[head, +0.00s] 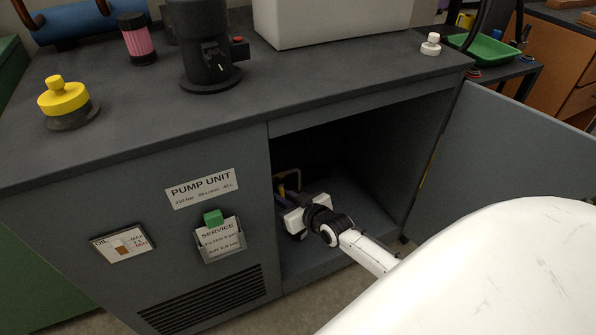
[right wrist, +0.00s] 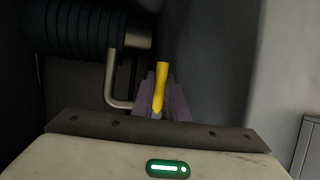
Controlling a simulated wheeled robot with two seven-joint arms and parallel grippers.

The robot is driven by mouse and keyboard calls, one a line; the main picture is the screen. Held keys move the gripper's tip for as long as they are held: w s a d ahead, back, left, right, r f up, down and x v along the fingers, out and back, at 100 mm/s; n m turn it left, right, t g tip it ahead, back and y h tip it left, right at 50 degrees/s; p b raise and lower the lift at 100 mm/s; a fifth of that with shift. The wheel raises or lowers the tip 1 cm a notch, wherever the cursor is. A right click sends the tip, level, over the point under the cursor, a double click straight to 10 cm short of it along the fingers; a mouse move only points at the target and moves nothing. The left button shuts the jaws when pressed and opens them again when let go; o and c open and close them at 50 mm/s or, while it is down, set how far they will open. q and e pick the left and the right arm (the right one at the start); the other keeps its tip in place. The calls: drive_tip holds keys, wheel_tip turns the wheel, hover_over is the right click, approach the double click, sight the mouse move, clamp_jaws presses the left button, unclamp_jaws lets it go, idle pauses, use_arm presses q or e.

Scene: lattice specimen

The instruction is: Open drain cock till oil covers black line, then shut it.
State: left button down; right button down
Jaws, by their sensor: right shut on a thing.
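The drain cock's yellow lever (right wrist: 161,85) stands between the purple fingers of my right gripper (right wrist: 160,92) in the right wrist view. The gripper is shut on it. In the head view my right gripper (head: 287,197) reaches through the open cabinet front into the dark inside; its fingertips are hard to make out there. A bent metal pipe (right wrist: 112,80) runs down left of the lever. An oil gauge plate (head: 122,244) with a brown patch and small marks is on the cabinet front. I cannot make out a black line or flowing oil. My left gripper is not in view.
The pump unit cabinet (head: 100,165) has its door (head: 510,140) swung open to the right. A dark ribbed cylinder (right wrist: 85,40) is close left of the gripper in the right wrist view. A service tag (head: 221,240) hangs on the front. The cabinet's right wall is near the arm.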

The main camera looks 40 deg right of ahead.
drive_tip(key=shift+a, duration=0.1)
drive_tip(key=shift+p, duration=0.3)
drive_tip(key=c, duration=1.7)
unclamp_jaws()
drive_tip(key=shift+o, duration=0.2)
